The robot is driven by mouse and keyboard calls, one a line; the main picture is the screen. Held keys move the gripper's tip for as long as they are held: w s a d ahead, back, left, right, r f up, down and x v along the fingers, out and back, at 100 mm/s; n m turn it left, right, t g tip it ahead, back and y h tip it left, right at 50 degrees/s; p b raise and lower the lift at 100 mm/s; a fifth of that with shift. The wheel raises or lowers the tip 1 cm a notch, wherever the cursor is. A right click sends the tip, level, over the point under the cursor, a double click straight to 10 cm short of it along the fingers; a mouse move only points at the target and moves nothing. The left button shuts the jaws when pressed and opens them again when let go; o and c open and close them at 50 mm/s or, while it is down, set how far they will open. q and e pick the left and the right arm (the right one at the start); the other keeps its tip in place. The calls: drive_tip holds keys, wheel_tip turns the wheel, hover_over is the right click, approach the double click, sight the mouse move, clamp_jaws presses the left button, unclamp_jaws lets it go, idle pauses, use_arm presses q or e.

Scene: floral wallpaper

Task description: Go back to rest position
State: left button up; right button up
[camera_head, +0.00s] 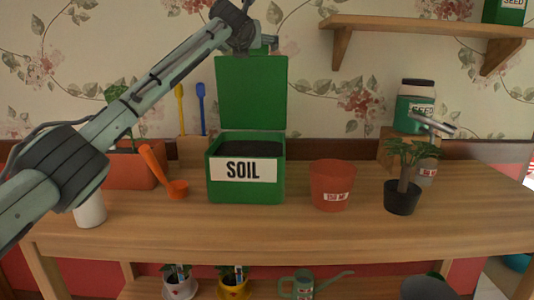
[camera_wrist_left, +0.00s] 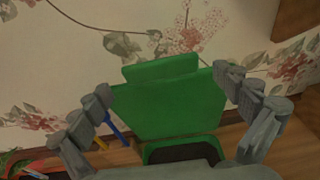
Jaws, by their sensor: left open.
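My left arm reaches in from the left in the head view, and its gripper (camera_head: 264,43) is at the top edge of the raised green lid (camera_head: 252,92) of the soil box (camera_head: 215,184). In the left wrist view the fingers are spread wide on either side of the lid (camera_wrist_left: 168,105), with nothing gripped. The lid stands upright behind the box, which holds dark soil (camera_head: 246,147). I cannot tell whether a finger touches the lid. My right gripper is not in view.
The wooden table (camera_head: 300,230) holds an orange scoop (camera_head: 177,189), a terracotta pot (camera_head: 332,180), a small plant in a dark pot (camera_head: 402,198) and a seed jar (camera_head: 414,110). A wall shelf (camera_head: 425,27) is at upper right. The table's front strip is clear.

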use_arm(q)
drive_tip(key=shift+w+d+f, duration=0.1)
drive_tip(key=shift+w+f, duration=0.05)
drive_tip(key=shift+w, duration=0.7)
drive_tip(key=shift+w+f, duration=0.1)
drive_tip(key=shift+w, duration=0.7)
